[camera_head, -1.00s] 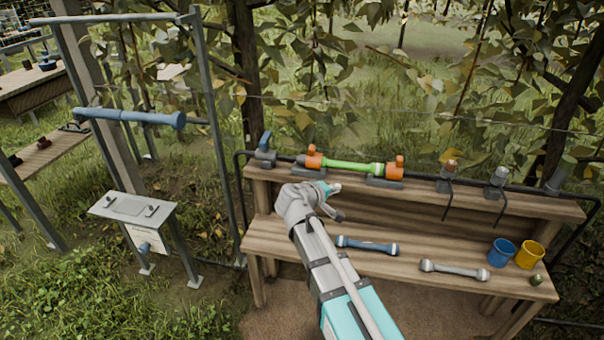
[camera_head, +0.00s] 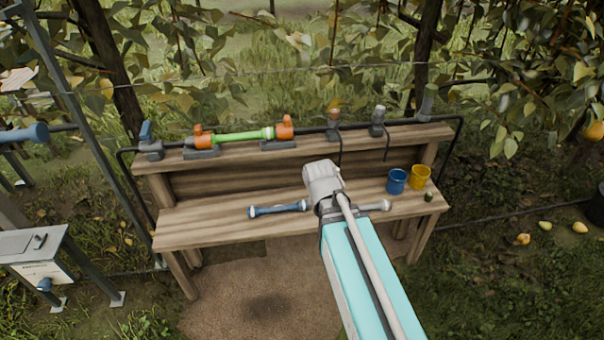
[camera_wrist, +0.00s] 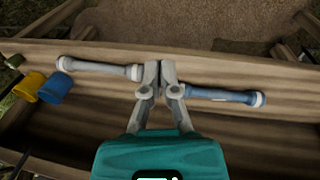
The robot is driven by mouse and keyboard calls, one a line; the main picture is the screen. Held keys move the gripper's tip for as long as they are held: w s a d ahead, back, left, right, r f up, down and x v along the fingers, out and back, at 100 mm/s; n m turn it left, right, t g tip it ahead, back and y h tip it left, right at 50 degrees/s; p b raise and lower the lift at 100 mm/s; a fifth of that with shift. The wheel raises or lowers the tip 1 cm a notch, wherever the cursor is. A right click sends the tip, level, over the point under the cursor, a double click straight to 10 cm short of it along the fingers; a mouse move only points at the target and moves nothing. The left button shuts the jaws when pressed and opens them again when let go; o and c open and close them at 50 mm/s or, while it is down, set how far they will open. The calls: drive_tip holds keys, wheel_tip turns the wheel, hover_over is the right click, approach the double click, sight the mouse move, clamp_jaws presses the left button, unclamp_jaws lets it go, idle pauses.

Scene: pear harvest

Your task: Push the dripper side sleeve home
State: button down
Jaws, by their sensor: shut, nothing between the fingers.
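A bright green tube (camera_head: 240,136) lies along the bench's upper shelf, between a left orange fitting (camera_head: 204,138) and a right orange fitting (camera_head: 284,128). A paler collar (camera_head: 268,133) shows at its right end, towards the drippers. I cannot tell whether the sleeve there is fully seated. Two drippers, one with an orange-brown top (camera_head: 333,119) and a grey one (camera_head: 377,120), stand further right. My gripper (camera_wrist: 160,68) is shut and empty above the lower shelf, between the blue and grey tubes. In the head view my arm hides its fingertips.
The lower shelf (camera_head: 190,226) holds a blue tube (camera_head: 278,209), a grey tube (camera_head: 374,206), a blue cup (camera_head: 397,181) and a yellow cup (camera_head: 420,176). A blue-handled valve (camera_head: 148,142) stands left on the upper shelf. A black pipe runs along the back.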

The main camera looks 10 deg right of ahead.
drive_tip(key=shift+s+d+f+m+g+y, duration=0.15)
drive_tip(key=shift+s+d+y, duration=0.1)
drive_tip(key=shift+s, duration=0.25)
drive_tip(key=shift+s+d+r+m+g+y, duration=0.1)
drive_tip(key=shift+s+d+m+y, duration=0.15)
drive_tip(key=shift+s, duration=0.2)
drive_tip(key=shift+s+d+f+m+g+y, duration=0.15)
drive_tip(key=shift+s+y, duration=0.15)
drive_tip(key=shift+s, duration=0.2)
drive_tip(key=shift+r, duration=0.1)
